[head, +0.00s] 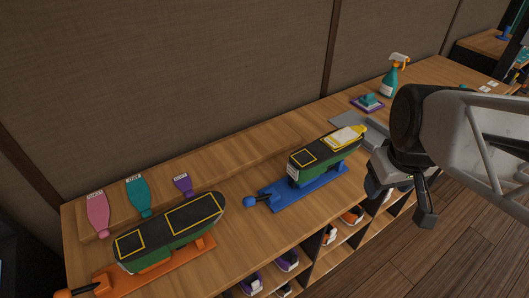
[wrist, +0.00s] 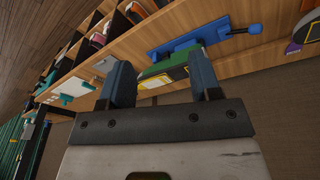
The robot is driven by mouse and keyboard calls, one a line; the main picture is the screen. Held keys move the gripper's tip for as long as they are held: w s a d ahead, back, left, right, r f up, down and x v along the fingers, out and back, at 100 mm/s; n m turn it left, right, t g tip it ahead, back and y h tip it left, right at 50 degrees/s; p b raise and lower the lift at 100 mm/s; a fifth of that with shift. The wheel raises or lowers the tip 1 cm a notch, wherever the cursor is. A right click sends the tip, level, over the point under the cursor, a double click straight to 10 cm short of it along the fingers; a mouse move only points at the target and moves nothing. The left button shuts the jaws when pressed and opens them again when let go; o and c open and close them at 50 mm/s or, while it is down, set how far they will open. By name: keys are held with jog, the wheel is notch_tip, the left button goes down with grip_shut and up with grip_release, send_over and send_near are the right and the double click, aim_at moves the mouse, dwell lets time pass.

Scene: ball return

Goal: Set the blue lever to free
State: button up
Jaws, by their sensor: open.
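The blue lever (head: 251,202) has a dark handle and sticks out from the left end of a blue base (head: 300,195). In the wrist view the lever (wrist: 250,29) points right from the blue base (wrist: 188,40). A green and dark block (head: 325,155) with yellow outlines and a yellow piece on top sits on this base. Any lever position markings are too small to read. My gripper (head: 402,200) is open and empty, to the right of the blue base and well away from the lever. Its fingers (wrist: 163,75) show apart in the wrist view.
An orange base (head: 185,258) with a similar block and its own lever stands at left. Pink (head: 97,212), teal (head: 139,198) and purple (head: 183,185) labelled shapes lie behind it. A spray bottle (head: 392,78) and grey plate (head: 350,121) are farther back. Shoes fill cubbies below.

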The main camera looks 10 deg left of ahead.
jog(key=w+a+f+n, duration=0.4)
jog(key=w+a+n, duration=0.2)
jog(key=a+n, duration=0.15)
jog(key=n+g, duration=0.2)
jog(key=n, duration=1.3)
send_over(249, 198)
notch_tip(249, 198, down, 16)
jog(key=shift+r, duration=0.25)
jog(key=shift+f, duration=3.85)
grip_shut()
